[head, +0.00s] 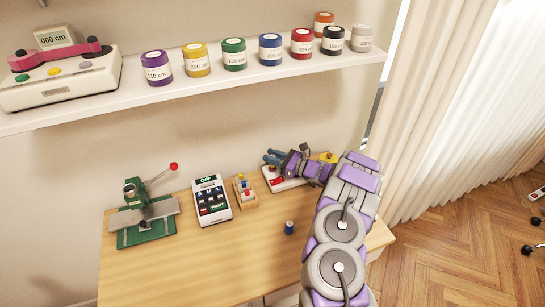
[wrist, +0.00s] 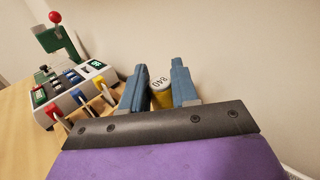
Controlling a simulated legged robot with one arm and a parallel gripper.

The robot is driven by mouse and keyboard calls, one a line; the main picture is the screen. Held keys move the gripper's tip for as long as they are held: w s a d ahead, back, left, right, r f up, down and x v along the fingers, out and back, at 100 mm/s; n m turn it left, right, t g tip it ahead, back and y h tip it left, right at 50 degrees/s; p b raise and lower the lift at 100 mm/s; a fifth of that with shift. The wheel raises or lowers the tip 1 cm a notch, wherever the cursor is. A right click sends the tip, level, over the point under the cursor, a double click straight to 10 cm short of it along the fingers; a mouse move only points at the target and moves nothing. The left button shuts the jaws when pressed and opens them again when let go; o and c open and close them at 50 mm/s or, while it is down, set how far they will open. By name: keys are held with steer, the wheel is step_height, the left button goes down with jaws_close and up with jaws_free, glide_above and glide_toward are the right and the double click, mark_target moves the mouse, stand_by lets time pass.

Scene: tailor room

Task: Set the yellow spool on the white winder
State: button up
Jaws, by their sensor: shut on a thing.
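In the wrist view, the blue fingers of my gripper (wrist: 160,88) are closed around the yellow spool (wrist: 162,99), whose pale end bears dark digits. In the head view my gripper (head: 274,156) reaches left over the white winder (head: 283,185), which has a red part on its front. My arm covers much of the winder, and the held spool is not clearly visible there. I cannot tell whether the spool touches the winder. A yellow piece (head: 328,157) shows behind my wrist; I cannot tell what it belongs to.
A small blue spool (head: 289,227) stands nearer the front. Coloured jars line the shelf (head: 120,97) above.

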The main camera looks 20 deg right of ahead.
steer(key=shift+s+f, duration=0.1)
steer(key=shift+f, duration=0.2)
